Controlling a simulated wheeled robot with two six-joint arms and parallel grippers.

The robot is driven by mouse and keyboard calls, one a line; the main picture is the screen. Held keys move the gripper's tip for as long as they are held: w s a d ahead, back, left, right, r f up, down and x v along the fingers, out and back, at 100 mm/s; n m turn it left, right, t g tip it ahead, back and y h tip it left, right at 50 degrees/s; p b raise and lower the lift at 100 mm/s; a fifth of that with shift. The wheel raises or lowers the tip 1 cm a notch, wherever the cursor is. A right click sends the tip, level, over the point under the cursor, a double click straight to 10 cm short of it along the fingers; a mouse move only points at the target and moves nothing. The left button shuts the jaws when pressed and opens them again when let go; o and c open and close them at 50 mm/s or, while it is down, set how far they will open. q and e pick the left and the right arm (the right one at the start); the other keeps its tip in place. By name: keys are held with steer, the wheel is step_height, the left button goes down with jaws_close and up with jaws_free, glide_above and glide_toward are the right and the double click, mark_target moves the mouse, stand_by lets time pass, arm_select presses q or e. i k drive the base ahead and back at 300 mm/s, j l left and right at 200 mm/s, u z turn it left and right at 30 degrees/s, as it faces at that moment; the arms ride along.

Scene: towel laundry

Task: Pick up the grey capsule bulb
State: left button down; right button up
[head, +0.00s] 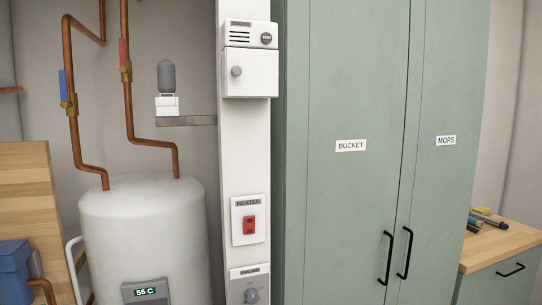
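A grey capsule-shaped bulb (166,77) stands upright in a small white holder (167,105) in the head view. The holder rests on a narrow grey wall shelf (186,121), above and behind the white tank. The bulb has a rounded top and looks unobstructed from the front. Neither of my grippers shows in this view.
A white tank (145,235) with copper pipes (130,90) stands below and left of the bulb. A white post (231,150) carries a smoke box (250,70) and a red heater switch (249,224). Green cabinets (345,200) and a wooden counter (500,240) are at right.

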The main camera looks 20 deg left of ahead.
mark_target(166, 69)
steer(key=i+l+u, duration=0.1)
steer(key=u, duration=0.35)
steer(key=i+l+u, duration=0.1)
steer(key=u, duration=0.4)
